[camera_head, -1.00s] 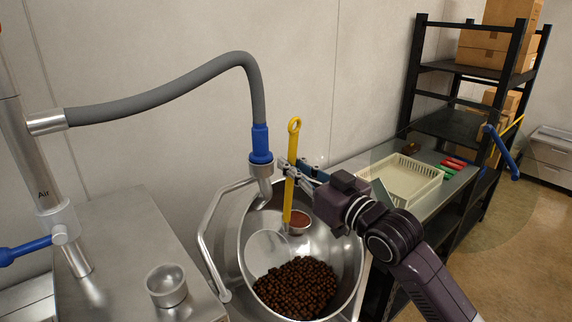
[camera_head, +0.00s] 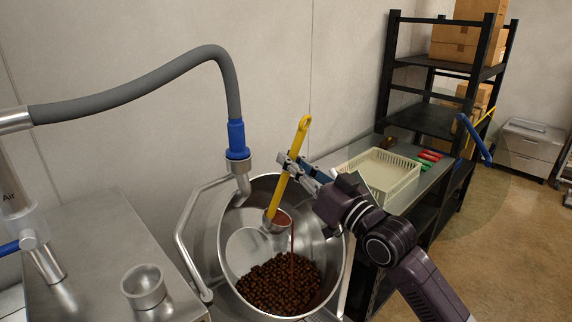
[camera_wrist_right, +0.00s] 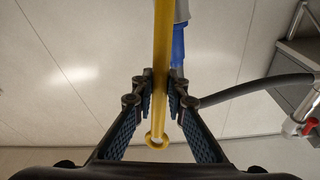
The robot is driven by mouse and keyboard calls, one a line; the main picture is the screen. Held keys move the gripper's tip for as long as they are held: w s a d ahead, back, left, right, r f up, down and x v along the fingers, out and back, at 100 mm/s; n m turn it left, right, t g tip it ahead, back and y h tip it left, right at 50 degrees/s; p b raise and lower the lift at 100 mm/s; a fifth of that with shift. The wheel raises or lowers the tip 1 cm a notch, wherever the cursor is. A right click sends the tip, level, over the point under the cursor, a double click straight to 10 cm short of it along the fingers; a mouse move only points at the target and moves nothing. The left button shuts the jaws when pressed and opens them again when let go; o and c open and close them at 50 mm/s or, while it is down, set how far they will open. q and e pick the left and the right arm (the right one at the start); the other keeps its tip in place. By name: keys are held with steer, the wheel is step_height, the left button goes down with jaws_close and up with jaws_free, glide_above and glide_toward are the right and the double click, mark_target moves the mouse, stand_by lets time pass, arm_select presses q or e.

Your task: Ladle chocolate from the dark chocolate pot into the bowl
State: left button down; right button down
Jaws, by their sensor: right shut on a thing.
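A yellow-handled ladle (camera_head: 283,183) is in my right gripper (camera_head: 290,163), which is shut on its handle; the handle and gripper fingers (camera_wrist_right: 160,90) also show in the right wrist view. The ladle is tilted over the large steel bowl (camera_head: 237,258). A thin brown stream of chocolate (camera_head: 292,250) runs from the ladle cup (camera_head: 277,221) down onto a heap of dark brown pieces (camera_head: 280,285) in the bowl. The dark chocolate pot is not clearly in view. My left gripper is not in view.
A grey air hose with a blue-collared nozzle (camera_head: 237,140) hangs at the bowl's left rim. A steel counter with a small metal cup (camera_head: 145,287) is at left. A cream basket (camera_head: 385,178) and black shelf rack (camera_head: 425,120) stand right.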

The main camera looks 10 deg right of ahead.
steer(key=shift+d+f+m+t+h+b, duration=1.4)
steer(key=shift+d+f+m+b, duration=0.75)
steer(key=shift+d+m+b, duration=1.4)
steer(key=shift+d+f+m+t+h+b, duration=1.4)
steer(key=shift+d+f+m+b, duration=0.75)
steer(key=shift+d+m+b, duration=1.35)
steer(key=d+f+m+g+h+b, duration=0.1)
steer(key=d+f+m+h+b, duration=0.1)
steer(key=f+m+h, duration=0.5)
steer(key=d+f+m+g+h+b, duration=0.1)
steer(key=d+f+m+h+b, duration=0.2)
steer(key=f+m+h, duration=0.3)
steer(key=shift+s+d+f+m+h+b, duration=0.15)
steer(key=shift+d+f+m+h+b, duration=0.3)
steer(key=shift+f+m, duration=2.65)
steer(key=shift+a+r+m, duration=0.1)
steer(key=shift+r+m, duration=0.45)
steer(key=shift+r, duration=0.05)
